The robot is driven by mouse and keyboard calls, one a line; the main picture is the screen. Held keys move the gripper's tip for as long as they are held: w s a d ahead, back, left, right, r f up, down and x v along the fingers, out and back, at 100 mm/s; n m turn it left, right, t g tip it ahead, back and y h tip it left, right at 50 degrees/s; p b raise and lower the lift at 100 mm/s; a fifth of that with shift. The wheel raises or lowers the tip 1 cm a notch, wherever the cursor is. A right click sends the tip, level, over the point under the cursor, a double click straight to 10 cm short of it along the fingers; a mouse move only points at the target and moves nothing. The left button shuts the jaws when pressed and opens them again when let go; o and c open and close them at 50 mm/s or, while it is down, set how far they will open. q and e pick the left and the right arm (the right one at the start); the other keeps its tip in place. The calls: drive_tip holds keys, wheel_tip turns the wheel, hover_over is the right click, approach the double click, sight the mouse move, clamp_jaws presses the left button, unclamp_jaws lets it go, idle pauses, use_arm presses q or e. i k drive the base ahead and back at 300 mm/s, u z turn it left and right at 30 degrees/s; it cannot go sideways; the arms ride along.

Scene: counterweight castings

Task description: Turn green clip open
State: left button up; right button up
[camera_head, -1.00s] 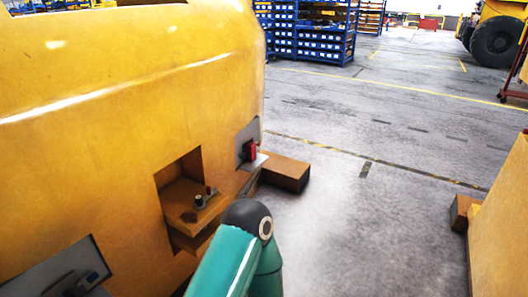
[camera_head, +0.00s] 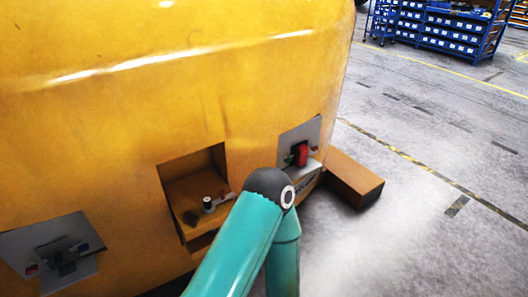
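A big yellow casting (camera_head: 120,110) fills the left and middle of the view. Near its right edge is a grey plate (camera_head: 312,135) with a red part (camera_head: 301,154) on it. A small green bit (camera_head: 289,159), possibly the green clip, shows just left of the red part; it is too small to tell its position. A second grey plate (camera_head: 22,243) at the lower left carries a dark cross-shaped fitting (camera_head: 62,257) and a small red piece. A teal arm link with a dark joint rises from the bottom middle. Neither gripper shows.
Between the plates is a square recess (camera_head: 190,168) with a small knob (camera_head: 208,204) on its ledge. A brown block (camera_head: 352,181) lies on the floor beside the casting. Blue bin racks (camera_head: 440,28) stand at the back right. The grey floor on the right is clear.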

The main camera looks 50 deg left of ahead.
sight(288, 160)
drive_tip(key=u, duration=0.6)
drive_tip(key=i, duration=1.2)
drive_tip(key=u, duration=0.85)
drive_tip(key=k, duration=0.7)
drive_tip(key=u, duration=0.2)
drive_tip(key=i, duration=0.75)
drive_tip(key=z, duration=0.15)
